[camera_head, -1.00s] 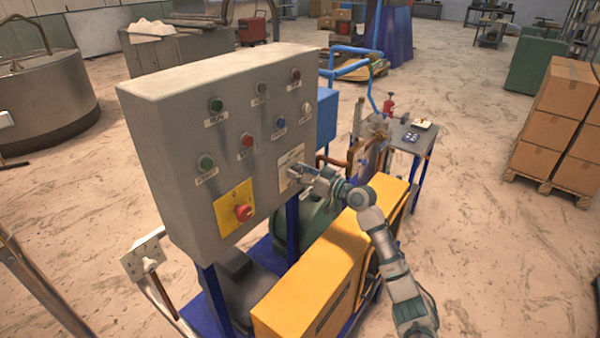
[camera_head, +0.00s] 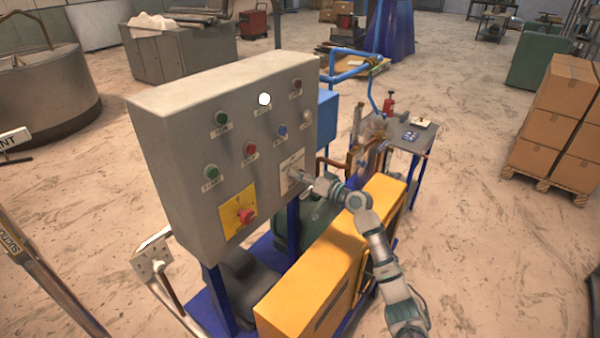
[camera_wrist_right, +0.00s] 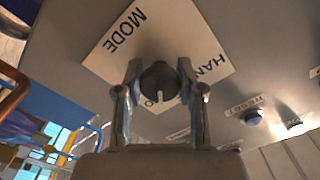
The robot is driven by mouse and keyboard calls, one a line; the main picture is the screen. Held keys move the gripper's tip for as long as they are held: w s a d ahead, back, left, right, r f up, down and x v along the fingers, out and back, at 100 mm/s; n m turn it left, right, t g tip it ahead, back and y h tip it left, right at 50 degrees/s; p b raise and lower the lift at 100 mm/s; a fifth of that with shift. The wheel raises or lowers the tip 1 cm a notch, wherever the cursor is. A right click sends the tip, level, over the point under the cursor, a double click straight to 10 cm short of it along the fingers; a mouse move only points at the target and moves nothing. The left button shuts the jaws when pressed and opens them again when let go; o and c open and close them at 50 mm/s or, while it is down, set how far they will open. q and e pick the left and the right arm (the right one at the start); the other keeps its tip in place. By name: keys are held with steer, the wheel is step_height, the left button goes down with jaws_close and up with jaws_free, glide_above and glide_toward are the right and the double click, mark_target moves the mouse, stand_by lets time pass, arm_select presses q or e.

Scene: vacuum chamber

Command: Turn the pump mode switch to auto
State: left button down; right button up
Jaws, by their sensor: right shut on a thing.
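The pump mode switch is a dark round knob (camera_wrist_right: 158,82) on a white plate (camera_wrist_right: 105,62) marked "MODE" and, partly hidden, "HAN". Its pale pointer mark faces the bottom of the wrist view, where an "O" shows and other lettering is hidden. My right gripper (camera_wrist_right: 160,76) is shut on the knob, one finger on each side. In the head view the plate (camera_head: 292,165) sits at the lower right of the grey control box (camera_head: 165,165), with my right gripper (camera_head: 305,181) against it, hiding the knob. My left gripper is not in view.
A white lamp (camera_head: 264,99) glows on the box, among several buttons and lamps. A red knob (camera_head: 246,215) on a yellow plate is lower left. A yellow housing (camera_head: 325,265) lies below my right arm. Cartons (camera_head: 560,120) stand at right, with open floor before them.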

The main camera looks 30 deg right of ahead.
steer(key=shift+f+m+p, duration=0.25)
steer(key=shift+m+p, duration=0.05)
steer(key=shift+m, duration=0.2)
steer(key=shift+f, duration=0.1)
steer(key=o, duration=0.9)
steer(key=shift+o, duration=1.2)
steer(key=shift+d, duration=0.1)
steer(key=shift+s+d, duration=0.15)
steer(key=v, duration=1.1)
steer(key=shift+s+d, duration=0.15)
steer(key=shift+s, duration=0.05)
